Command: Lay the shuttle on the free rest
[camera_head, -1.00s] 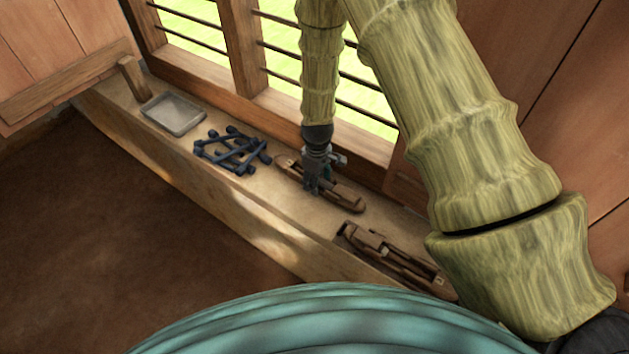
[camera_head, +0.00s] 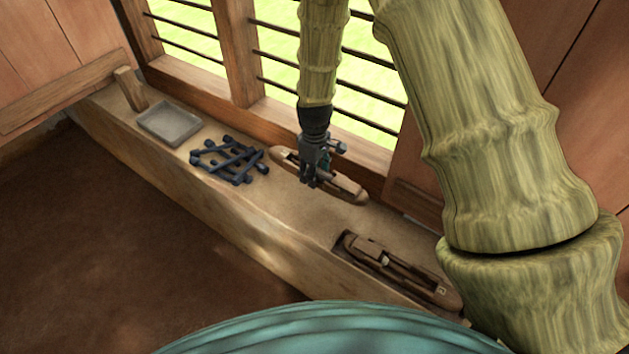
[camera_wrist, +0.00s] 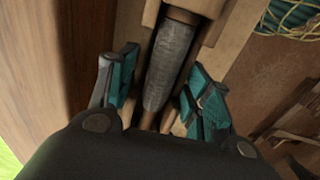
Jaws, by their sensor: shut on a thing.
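A brown wooden boat-shaped shuttle (camera_head: 345,188) is held by my gripper (camera_head: 312,178) above the window ledge, lying lengthwise along it. In the wrist view, my gripper's teal-padded fingers (camera_wrist: 160,100) stand on either side of the shuttle, and its grey wound bobbin (camera_wrist: 168,65) shows between them. A second wooden shuttle (camera_head: 432,288) lies in a recess at the ledge's near right. A dark wooden piece (camera_head: 415,203) shows against the wall behind it; I cannot tell whether it is the free rest.
The pale ledge (camera_head: 285,215) runs under the barred window. A crossed dark-blue rack (camera_head: 228,160) stands left of my gripper, and a grey shallow tray (camera_head: 170,123) lies farther left. The ledge between the held shuttle and the recessed one is clear.

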